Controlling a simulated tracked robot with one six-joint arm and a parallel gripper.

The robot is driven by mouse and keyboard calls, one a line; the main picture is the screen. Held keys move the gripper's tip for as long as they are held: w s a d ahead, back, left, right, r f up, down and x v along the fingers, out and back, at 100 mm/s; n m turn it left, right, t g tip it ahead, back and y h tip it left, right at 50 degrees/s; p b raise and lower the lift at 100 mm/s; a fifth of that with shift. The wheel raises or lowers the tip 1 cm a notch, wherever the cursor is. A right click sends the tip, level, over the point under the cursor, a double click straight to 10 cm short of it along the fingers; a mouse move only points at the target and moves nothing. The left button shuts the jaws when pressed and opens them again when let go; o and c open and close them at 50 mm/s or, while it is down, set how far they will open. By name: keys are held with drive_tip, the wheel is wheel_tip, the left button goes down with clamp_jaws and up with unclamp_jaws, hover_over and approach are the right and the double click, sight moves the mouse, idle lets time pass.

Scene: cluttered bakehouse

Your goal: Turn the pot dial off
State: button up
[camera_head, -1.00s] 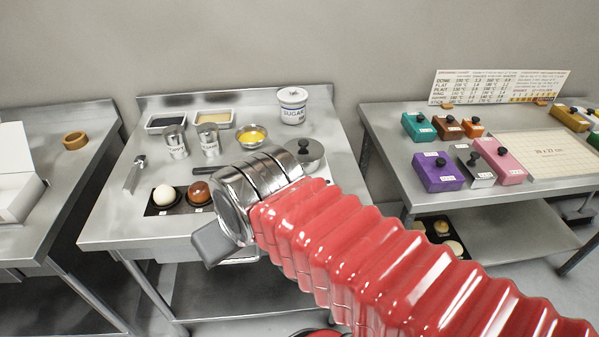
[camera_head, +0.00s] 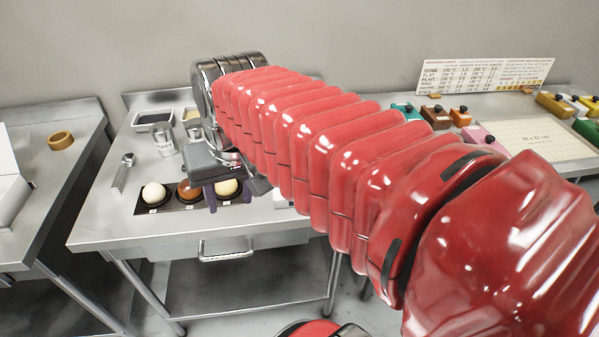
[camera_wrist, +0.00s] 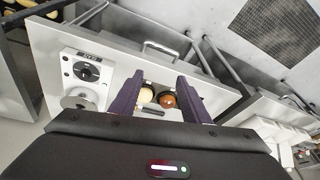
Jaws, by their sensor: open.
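The pot dial (camera_wrist: 87,71) is a black round knob on a pale hob panel (camera_wrist: 66,58), at the left of the wrist view. The pot (camera_wrist: 80,98), round and silvery, sits beside the dial, partly cut off by my gripper housing. In the head view my arm hides the pot and dial. My gripper (camera_wrist: 158,80) is open and empty, its purple fingers apart. The dial lies left of both fingers, not between them. In the head view my gripper (camera_head: 216,194) hangs over the front of the middle table, near the dough balls.
A metal scoop (camera_head: 123,172) and a tin (camera_head: 165,142) stand left. Coloured boxes (camera_head: 436,117) occupy the right table.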

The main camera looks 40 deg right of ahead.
drive_tip(key=w+d+r+m+g+y, duration=0.1)
drive_tip(key=w+d+m+g, duration=0.2)
drive_tip(key=d, duration=0.4)
drive_tip(key=w+d+r+m+y, duration=0.1)
drive_tip(key=w+d+m, duration=0.25)
drive_tip(key=d, duration=0.25)
drive_tip(key=d+f+m+y, duration=0.1)
drive_tip(key=d+m, duration=0.1)
drive_tip(key=d, duration=0.6)
drive_tip(key=d+f+m+g+y, duration=0.1)
drive_tip(key=d+f+m, duration=0.1)
drive_tip(key=d, duration=0.6)
drive_tip(key=shift+w+m+y, duration=0.4)
drive_tip(key=shift+w+m, duration=0.05)
drive_tip(key=shift+m, duration=0.3)
drive_tip(key=shift+a+f, duration=0.1)
drive_tip(key=x, duration=1.3)
drive_tip(key=shift+s+f, duration=0.25)
drive_tip(key=shift+f, duration=0.1)
drive_tip(key=shift+c, duration=0.3)
